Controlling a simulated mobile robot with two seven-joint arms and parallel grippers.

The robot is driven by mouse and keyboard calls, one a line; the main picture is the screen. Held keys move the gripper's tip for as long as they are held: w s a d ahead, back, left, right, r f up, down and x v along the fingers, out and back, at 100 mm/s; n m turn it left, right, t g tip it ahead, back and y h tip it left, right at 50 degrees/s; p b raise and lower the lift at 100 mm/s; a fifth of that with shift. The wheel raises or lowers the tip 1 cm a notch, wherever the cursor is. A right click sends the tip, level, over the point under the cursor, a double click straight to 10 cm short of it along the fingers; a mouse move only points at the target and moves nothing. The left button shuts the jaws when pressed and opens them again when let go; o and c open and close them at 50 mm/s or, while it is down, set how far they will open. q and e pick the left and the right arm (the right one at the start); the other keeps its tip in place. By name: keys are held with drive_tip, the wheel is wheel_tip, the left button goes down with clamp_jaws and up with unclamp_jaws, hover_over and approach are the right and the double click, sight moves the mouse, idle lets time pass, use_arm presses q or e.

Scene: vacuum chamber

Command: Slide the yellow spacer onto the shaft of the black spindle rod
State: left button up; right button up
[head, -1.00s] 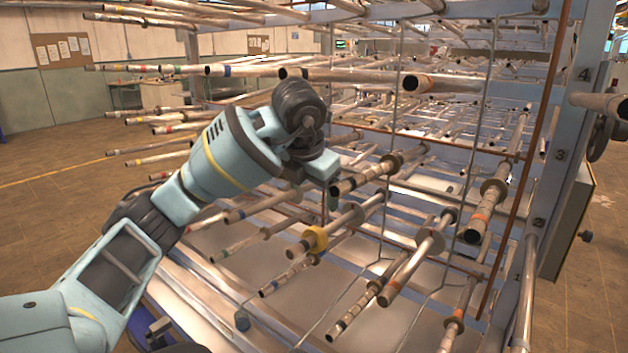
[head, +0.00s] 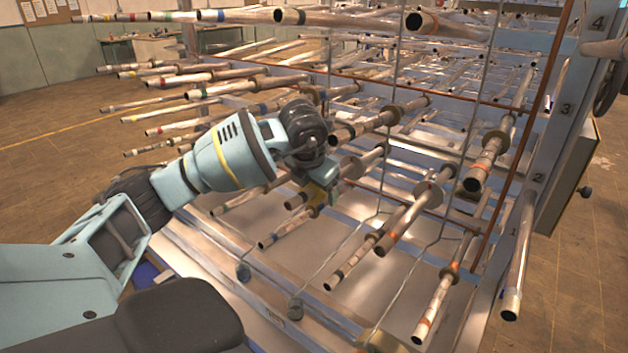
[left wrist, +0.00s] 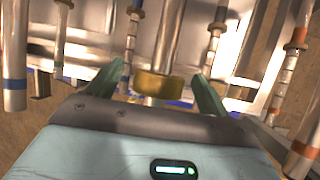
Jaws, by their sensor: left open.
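The yellow spacer (left wrist: 160,86) is a ring around a bare metal rod (left wrist: 166,40) in the left wrist view, with a short bit of rod showing past it. In the head view the spacer (head: 319,196) shows only partly behind my left gripper (head: 316,186). My left gripper (left wrist: 162,84) is open, with one green finger on each side of the spacer. I cannot tell whether the fingers touch it. Many rods have dark ends, and I cannot single out the black spindle rod. My right gripper is not in view.
A blue upright post (head: 545,130) stands at the right. The floor (head: 60,150) at the left is open.

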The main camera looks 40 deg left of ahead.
sight(348, 167)
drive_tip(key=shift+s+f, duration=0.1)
